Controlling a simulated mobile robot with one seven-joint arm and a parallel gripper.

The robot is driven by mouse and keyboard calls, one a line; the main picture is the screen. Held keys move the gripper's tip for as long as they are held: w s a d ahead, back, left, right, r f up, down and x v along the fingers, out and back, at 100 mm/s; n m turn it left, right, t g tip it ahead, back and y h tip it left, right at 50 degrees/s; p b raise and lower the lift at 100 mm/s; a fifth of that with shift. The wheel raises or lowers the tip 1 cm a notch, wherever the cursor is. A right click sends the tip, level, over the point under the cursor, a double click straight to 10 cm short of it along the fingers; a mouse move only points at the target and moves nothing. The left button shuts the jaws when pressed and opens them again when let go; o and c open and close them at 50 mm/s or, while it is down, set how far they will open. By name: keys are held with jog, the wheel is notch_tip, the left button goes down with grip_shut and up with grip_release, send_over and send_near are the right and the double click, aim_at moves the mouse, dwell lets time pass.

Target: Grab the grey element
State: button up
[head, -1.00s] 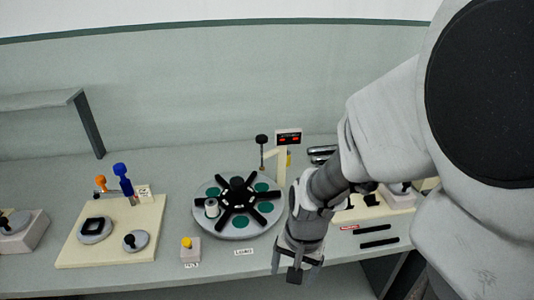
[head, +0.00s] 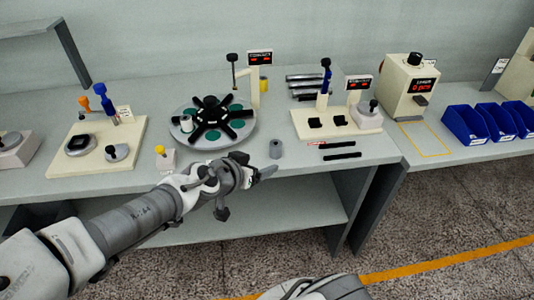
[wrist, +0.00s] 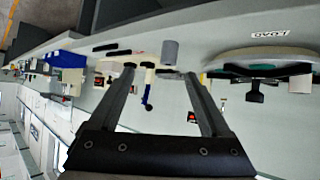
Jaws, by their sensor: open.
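A small grey cylinder (head: 276,148) stands upright on the bench near its front edge, right of the round turntable. It also shows in the wrist view (wrist: 169,52), just beyond and between the fingertips. My gripper (head: 264,173) is at the bench's front edge, a little in front of the cylinder and apart from it. In the wrist view my gripper (wrist: 159,73) has its two fingers spread with nothing between them.
The turntable (head: 175,128) with black arms and green pads is left of the cylinder. Black bars (head: 342,156) and a cream fixture (head: 300,126) lie to the right. A yellow-knobbed block (head: 166,160) stands at the front left. Blue bins (head: 464,125) are far right.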

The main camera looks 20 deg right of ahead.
aim_at(273, 149)
jog(key=shift+t, duration=0.6)
jog(key=b+x, duration=0.1)
jog(key=x, duration=0.2)
jog(key=w+r+b+x, duration=0.1)
jog(key=x, duration=0.3)
jog(key=b+x, duration=0.2)
jog(key=x, duration=0.1)
jog(key=shift+w+d, duration=0.1)
jog(key=shift+w, duration=0.3)
jog(key=b+x, duration=0.1)
jog(key=x, duration=0.3)
jog(key=shift+s+f, duration=0.1)
jog(key=shift+f, duration=0.15)
jog(key=shift+w+d+f, duration=0.25)
jog(key=shift+w+d, duration=0.1)
jog(key=shift+w, duration=0.05)
grip_shut()
